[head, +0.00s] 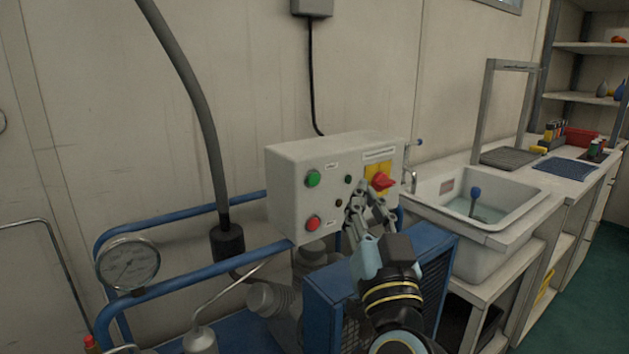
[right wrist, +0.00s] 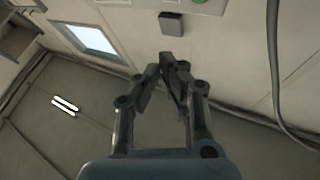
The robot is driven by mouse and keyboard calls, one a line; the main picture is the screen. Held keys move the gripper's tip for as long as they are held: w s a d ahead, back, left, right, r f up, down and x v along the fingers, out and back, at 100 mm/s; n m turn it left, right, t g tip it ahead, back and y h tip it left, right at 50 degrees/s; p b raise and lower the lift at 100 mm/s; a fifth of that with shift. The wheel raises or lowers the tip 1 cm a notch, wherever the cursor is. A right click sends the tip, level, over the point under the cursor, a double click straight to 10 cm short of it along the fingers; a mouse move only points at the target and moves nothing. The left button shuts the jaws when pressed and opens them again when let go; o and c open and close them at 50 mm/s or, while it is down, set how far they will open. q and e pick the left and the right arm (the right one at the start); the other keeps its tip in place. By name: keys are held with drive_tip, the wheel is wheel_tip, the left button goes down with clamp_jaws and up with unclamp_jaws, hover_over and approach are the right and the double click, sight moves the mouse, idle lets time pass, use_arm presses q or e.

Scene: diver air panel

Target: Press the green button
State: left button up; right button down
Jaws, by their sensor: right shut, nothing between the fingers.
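The green button (head: 313,178) is round and sits at the upper left of the grey control box's front face (head: 287,200). In the right wrist view, a green round shape (right wrist: 200,1) is cut by the top edge. My right gripper (head: 362,187) is shut and empty in front of the box's right part, near the red rotary switch (head: 382,181) on its yellow plate. It is right of the green button and apart from it. Its shut fingers also show in the right wrist view (right wrist: 172,60). My left gripper is not in view.
A red button (head: 313,223) sits below the green one. Small dark indicators (head: 348,179) lie between button and switch. Blue rails (head: 200,270) and a pressure gauge (head: 128,264) stand at the left, a sink (head: 478,200) at the right. The space before the green button is clear.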

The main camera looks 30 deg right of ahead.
sight(314, 179)
drive_tip(key=w+b, duration=0.1)
drive_tip(key=w, duration=0.7)
drive_tip(key=shift+w+a, duration=0.25)
drive_tip(key=shift+a, duration=0.1)
drive_tip(key=shift+w, duration=0.15)
idle(1.0)
drive_tip(key=shift+w, duration=0.25)
